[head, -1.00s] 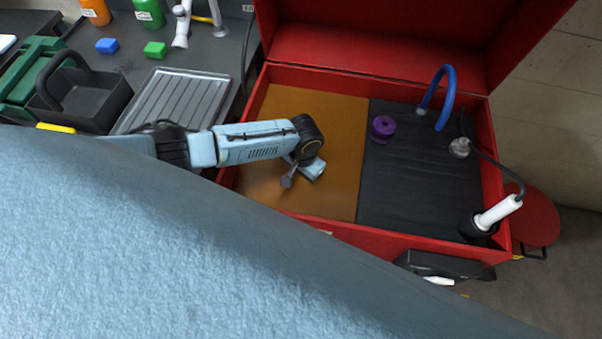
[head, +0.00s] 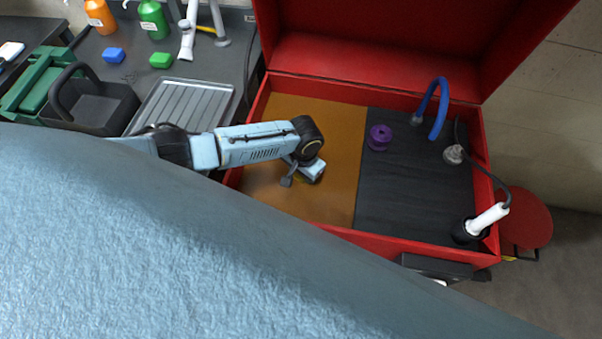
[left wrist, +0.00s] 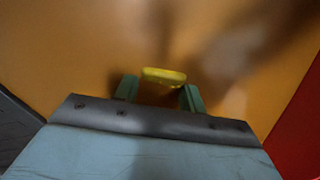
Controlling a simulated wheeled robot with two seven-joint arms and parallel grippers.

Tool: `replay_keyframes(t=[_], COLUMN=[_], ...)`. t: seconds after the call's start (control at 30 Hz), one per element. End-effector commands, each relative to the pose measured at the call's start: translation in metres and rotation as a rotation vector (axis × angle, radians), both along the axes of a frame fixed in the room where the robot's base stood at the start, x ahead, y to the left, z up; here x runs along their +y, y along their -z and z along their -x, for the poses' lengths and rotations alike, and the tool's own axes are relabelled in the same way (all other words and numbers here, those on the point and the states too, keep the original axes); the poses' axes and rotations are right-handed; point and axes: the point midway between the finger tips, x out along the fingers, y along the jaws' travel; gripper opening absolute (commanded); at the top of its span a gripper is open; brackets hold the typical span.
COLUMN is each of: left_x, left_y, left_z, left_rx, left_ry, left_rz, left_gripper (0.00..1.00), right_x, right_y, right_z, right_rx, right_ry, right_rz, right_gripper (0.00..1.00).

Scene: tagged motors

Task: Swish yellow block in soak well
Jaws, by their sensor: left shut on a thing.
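The soak well (head: 335,125) is the left half of the red basin, filled with an orange-brown liquid or surface. My left gripper (head: 303,178) reaches into it from the left and points down, low in the well. In the left wrist view the gripper (left wrist: 160,93) has its green fingers on either side of the yellow block (left wrist: 164,76), shut on it. The orange surface fills the background there. I cannot tell how deep the block sits. My right gripper is not in view.
The basin's red rim (head: 400,243) surrounds the well, with its lid raised behind. The black right half holds a purple spool (head: 379,137), a blue hose (head: 438,105) and a white-handled tool (head: 487,219). A ridged tray (head: 185,105) and dark caddy (head: 92,103) stand left.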

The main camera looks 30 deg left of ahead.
Motion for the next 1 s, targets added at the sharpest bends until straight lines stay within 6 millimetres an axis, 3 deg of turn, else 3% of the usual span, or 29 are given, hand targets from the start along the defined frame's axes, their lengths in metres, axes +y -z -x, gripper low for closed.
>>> replay_keyframes(t=[0.63,1.0], left_x=[-0.001,-0.001], left_y=[0.034,0.021], left_z=[-0.001,-0.001], left_rx=[-0.002,-0.002], left_ry=[0.0,0.0], left_rz=[0.001,0.001], left_gripper=[0.17,0.17], right_x=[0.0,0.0], right_y=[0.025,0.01], right_z=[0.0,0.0], right_rx=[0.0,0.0], right_ry=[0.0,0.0], right_rz=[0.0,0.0], right_gripper=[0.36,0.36])
